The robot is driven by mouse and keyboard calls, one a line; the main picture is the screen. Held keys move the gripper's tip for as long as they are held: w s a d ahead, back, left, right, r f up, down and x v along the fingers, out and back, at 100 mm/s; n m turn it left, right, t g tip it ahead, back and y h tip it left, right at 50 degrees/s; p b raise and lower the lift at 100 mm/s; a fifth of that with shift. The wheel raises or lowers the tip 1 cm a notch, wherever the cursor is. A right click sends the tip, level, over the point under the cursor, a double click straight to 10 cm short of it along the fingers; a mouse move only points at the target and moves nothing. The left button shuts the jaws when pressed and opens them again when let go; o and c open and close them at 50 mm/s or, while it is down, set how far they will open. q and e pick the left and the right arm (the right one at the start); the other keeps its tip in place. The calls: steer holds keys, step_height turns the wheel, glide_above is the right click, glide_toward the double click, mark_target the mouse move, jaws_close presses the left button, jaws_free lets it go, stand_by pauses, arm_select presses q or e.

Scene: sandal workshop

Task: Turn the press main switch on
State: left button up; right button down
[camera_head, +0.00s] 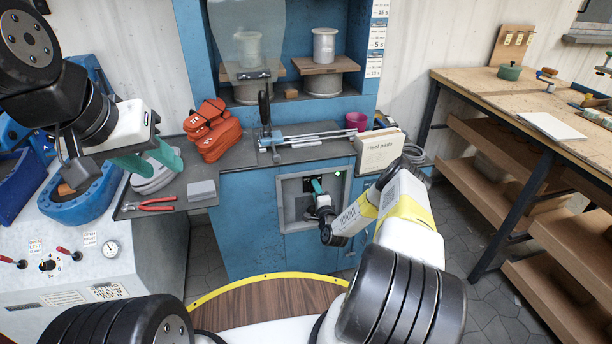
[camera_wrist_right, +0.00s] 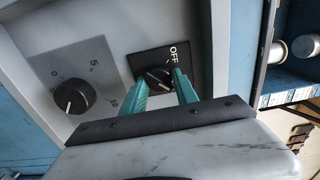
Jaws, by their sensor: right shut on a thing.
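The press main switch (camera_wrist_right: 158,80) is a black rotary knob on a black square plate marked OFF, in a grey recessed panel (camera_head: 288,204) on the front of the blue press cabinet. My right gripper (camera_wrist_right: 162,80) has its teal fingers on either side of the knob and is shut on it. In the head view my right gripper (camera_head: 317,186) reaches into the panel and hides most of the switch. I cannot tell the knob's exact angle. My left gripper (camera_head: 148,162) is open and empty, at the left above the bench edge.
A second black dial (camera_wrist_right: 74,97) with a number scale sits beside the switch. Orange sandal-shaped pieces (camera_head: 212,130), red pliers (camera_head: 150,204) and a grey block (camera_head: 201,190) lie on the bench. A heel pads box (camera_head: 378,150) stands above the panel. A wooden workbench (camera_head: 520,100) is at right.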

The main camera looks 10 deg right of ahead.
steer(key=shift+s+f, duration=0.1)
steer(key=shift+f, duration=0.1)
stand_by(0.3)
steer(key=c, duration=1)
jaws_free()
steer(key=shift+r, duration=0.1)
steer(key=s, duration=0.7)
steer(key=shift+s+d, duration=0.15)
steer(key=shift+s, duration=0.2)
